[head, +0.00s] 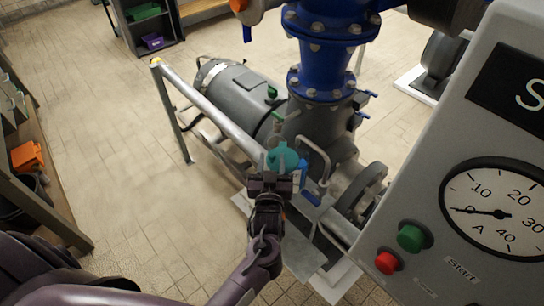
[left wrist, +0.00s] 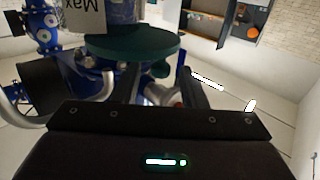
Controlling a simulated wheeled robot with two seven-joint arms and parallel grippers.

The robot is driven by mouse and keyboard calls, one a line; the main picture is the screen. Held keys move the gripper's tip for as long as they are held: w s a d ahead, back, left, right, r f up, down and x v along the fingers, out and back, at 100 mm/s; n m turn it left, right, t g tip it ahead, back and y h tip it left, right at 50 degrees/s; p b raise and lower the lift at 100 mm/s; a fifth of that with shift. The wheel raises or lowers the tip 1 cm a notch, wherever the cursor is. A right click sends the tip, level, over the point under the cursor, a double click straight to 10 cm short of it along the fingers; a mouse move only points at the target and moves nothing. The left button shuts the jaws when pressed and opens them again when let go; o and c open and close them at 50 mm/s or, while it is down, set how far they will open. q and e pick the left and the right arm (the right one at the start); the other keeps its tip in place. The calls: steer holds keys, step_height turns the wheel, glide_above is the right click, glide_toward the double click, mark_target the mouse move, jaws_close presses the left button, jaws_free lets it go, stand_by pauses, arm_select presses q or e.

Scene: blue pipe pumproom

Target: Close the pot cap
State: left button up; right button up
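The teal round cap (head: 283,158) shows in the head view beside the blue-handled valve (head: 309,188), just beyond my left gripper (head: 270,178). In the left wrist view the cap is a wide teal disc (left wrist: 130,44) next to a clear pot (left wrist: 108,14) whose "Max" label appears upside down. My left gripper (left wrist: 160,84) has its two fingers apart. A small teal knob (left wrist: 161,69) shows between or just beyond the fingertips. I cannot tell whether the fingers touch it, or whether the cap sits fully on the pot. My right gripper is not in view.
A grey rail (head: 205,103) runs past the motor (head: 238,92) and the blue pipe (head: 322,55). A control panel with a gauge (head: 495,208) fills the right side. Shelves (head: 25,165) stand at the left. Tiled floor (head: 115,120) is clear between.

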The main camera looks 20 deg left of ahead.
arm_select(q)
steer(key=b+v, duration=0.1)
steer(key=v, duration=0.4)
steer(key=shift+s+d, duration=0.15)
steer(key=shift+c, duration=0.2)
